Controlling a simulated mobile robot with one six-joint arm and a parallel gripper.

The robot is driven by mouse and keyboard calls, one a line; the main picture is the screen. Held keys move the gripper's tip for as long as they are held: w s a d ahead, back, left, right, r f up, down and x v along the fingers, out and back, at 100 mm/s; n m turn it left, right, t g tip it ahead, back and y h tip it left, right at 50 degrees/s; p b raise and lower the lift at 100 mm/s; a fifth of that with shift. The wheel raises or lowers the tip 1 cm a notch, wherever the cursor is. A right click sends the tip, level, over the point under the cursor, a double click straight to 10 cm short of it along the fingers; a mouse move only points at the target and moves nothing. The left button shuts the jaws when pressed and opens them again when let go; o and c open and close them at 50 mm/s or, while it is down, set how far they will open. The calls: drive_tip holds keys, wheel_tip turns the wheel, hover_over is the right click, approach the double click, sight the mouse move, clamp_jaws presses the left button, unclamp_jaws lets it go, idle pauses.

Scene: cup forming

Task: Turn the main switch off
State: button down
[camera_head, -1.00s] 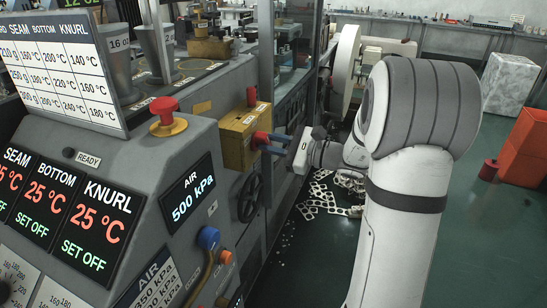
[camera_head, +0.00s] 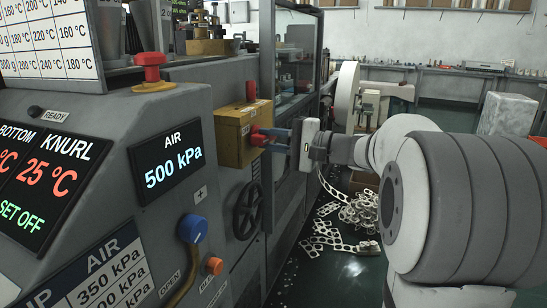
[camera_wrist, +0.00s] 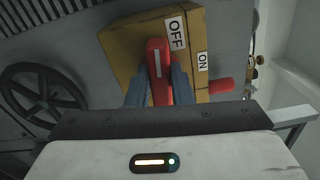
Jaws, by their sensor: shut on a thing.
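The main switch is a yellow box (camera_head: 232,138) on the machine's side, with a red handle (camera_head: 257,136) on its face. My gripper (camera_head: 272,138) reaches it from the right, its blue fingers on the handle. In the wrist view the red handle (camera_wrist: 158,62), with a white stripe, stands between my two blue fingers (camera_wrist: 154,88), which are shut on it. An OFF label (camera_wrist: 176,33) and an ON label (camera_wrist: 202,61) show beside the handle on the yellow box. The fingers hide the lower part of the handle. I cannot tell which label the handle is set to.
A second red piece sticks up from the box top (camera_head: 250,90). A black handwheel (camera_head: 248,209) is below the box. A red stop button (camera_head: 151,68) and a blue knob (camera_head: 192,228) are on the left panel. Metal scrap (camera_head: 360,211) lies on the floor behind my arm.

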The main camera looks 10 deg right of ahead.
drive_tip(key=shift+a+f+n+b, duration=0.1)
drive_tip(key=shift+f+n+b, duration=0.25)
drive_tip(key=shift+n+b, duration=0.45)
drive_tip(key=shift+r+b, duration=0.1)
drive_tip(key=shift+b, duration=0.2)
drive_tip(key=c, duration=1.3)
unclamp_jaws()
drive_tip(key=shift+r, duration=0.1)
drive_tip(key=shift+s, duration=0.1)
drive_tip(key=p+v, duration=0.1)
drive_tip(key=v, duration=0.6)
drive_tip(key=shift+s+d, duration=0.2)
drive_tip(key=shift+d, duration=0.1)
